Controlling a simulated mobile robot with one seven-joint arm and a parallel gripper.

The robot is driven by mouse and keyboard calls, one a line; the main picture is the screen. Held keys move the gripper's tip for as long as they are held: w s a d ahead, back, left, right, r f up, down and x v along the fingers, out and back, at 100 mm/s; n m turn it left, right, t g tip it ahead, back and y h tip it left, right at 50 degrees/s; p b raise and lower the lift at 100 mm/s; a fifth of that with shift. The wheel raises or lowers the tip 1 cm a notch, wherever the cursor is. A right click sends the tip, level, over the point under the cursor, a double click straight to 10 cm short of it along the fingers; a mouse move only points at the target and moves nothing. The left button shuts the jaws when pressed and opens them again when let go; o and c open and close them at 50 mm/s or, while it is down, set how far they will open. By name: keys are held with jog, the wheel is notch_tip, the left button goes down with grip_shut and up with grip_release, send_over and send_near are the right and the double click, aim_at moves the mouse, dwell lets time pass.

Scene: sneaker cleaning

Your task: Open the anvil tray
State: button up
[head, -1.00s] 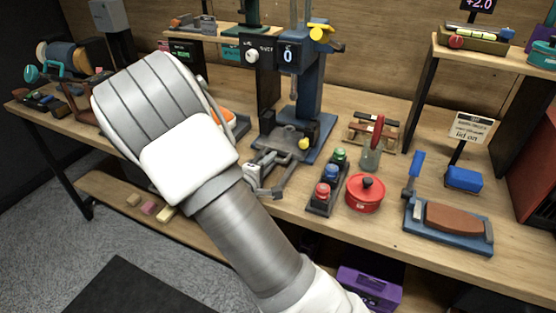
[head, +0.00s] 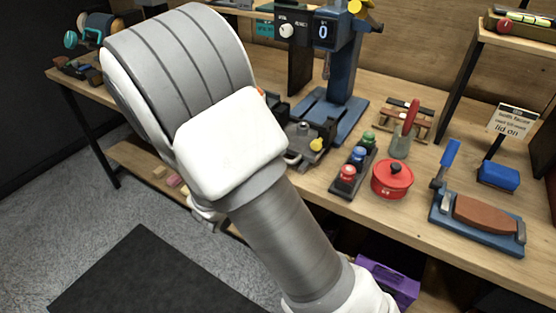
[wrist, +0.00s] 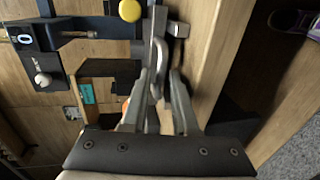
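The anvil tray (head: 303,133) is a dark block with a yellow knob (head: 316,145) at the foot of the blue press. My arm hides its left part in the head view. The yellow knob also shows at the top of the wrist view (wrist: 130,10). A grey loop handle (wrist: 158,52) hangs there between the fingers of my gripper (wrist: 163,78). The fingers are apart, one on each side of the handle. Whether they press on it is unclear. My gripper is hidden behind the arm in the head view.
The blue press (head: 345,75) stands behind the tray. To the right are a rack of small jars (head: 354,165), a red lidded pot (head: 392,179), a cup with a red-handled tool (head: 400,146) and a blue stand with a brown sole (head: 482,215). The bench front edge is close.

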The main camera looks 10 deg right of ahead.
jog(key=p+v, duration=0.2)
jog(key=v, duration=1.5)
jog(key=shift+s+a+r, duration=0.1)
jog(key=shift+s+a, duration=0.05)
jog(key=s+d+r+m+g+y, duration=0.3)
jog(key=s+d+m+g, duration=0.15)
jog(key=d, duration=0.25)
jog(key=s+d+r+m+g+y, duration=0.3)
jog(key=s+d+g, duration=0.2)
jog(key=d, duration=0.2)
notch_tip(320, 180, up, 20)
jog(key=s+a+m+t+y+p, duration=0.1)
jog(key=t+y+p, duration=0.3)
jog(key=p, duration=0.8)
jog(key=shift+s+y+p, duration=0.35)
jog(key=shift+y+p, duration=0.05)
jog(key=shift+y, duration=0.1)
jog(key=shift+f+m, duration=0.2)
jog(key=shift+m, duration=0.15)
